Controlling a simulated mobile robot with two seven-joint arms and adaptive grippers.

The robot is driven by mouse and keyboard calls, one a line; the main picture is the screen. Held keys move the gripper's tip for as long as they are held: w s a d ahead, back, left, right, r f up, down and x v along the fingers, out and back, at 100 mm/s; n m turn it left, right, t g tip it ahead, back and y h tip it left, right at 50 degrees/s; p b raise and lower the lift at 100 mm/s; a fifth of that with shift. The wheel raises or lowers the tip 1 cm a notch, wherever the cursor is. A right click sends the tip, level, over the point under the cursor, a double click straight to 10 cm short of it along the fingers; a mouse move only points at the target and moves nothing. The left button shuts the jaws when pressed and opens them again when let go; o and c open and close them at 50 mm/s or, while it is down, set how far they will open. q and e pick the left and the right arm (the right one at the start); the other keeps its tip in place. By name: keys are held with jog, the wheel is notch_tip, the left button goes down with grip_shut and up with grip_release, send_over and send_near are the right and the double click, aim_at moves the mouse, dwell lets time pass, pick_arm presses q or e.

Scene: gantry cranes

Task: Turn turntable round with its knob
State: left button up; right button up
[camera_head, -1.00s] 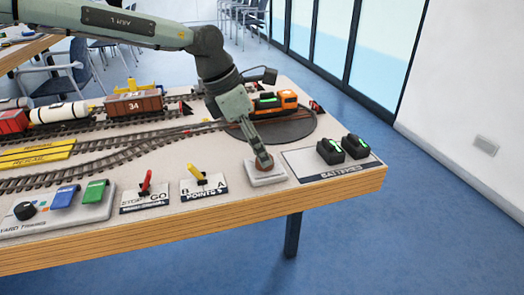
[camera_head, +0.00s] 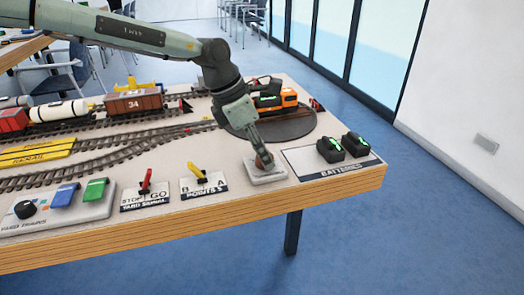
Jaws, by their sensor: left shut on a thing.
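The turntable (camera_head: 285,130) is a dark grey disc at the right end of the model railway. An orange and black locomotive (camera_head: 289,97) stands on it, partly hidden behind my arm. The knob (camera_head: 266,164) is reddish brown and sits on a small white plate (camera_head: 268,178) at the table's front edge, in front of the turntable. My left gripper (camera_head: 263,161) reaches down from above and is shut on the knob, covering most of it. My right gripper is not in view.
A batteries tray (camera_head: 300,163) with two black batteries (camera_head: 342,148) lies right of the knob. The points lever (camera_head: 197,173), signal lever (camera_head: 146,181) and yard throttle panel (camera_head: 103,209) stand to the left. Wagons (camera_head: 133,103) stand on the rear tracks.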

pick_arm(q)
jog(key=shift+m, duration=0.3)
jog(key=m+g, duration=0.1)
jog(key=m, duration=0.2)
jog(key=shift+w+m+g, duration=0.1)
jog(key=shift+m+g, duration=0.2)
jog(key=shift+f+m+g, duration=0.1)
jog(key=shift+m+g, duration=0.3)
jog(key=shift+m, duration=0.5)
jog(key=m+g, duration=0.1)
jog(key=m, duration=0.2)
jog(key=shift+w+d+m, duration=0.1)
jog(key=shift+w+m, duration=0.05)
jog(key=shift+m, duration=0.15)
jog(key=m+g+b, duration=0.1)
jog(key=m, duration=0.1)
jog(key=shift+m+y, duration=0.4)
jog(key=m+g+y, duration=0.1)
jog(key=m, duration=0.2)
jog(key=shift+w+d, duration=0.1)
jog(key=shift+m+y, duration=0.5)
jog(key=shift+m, duration=0.7)
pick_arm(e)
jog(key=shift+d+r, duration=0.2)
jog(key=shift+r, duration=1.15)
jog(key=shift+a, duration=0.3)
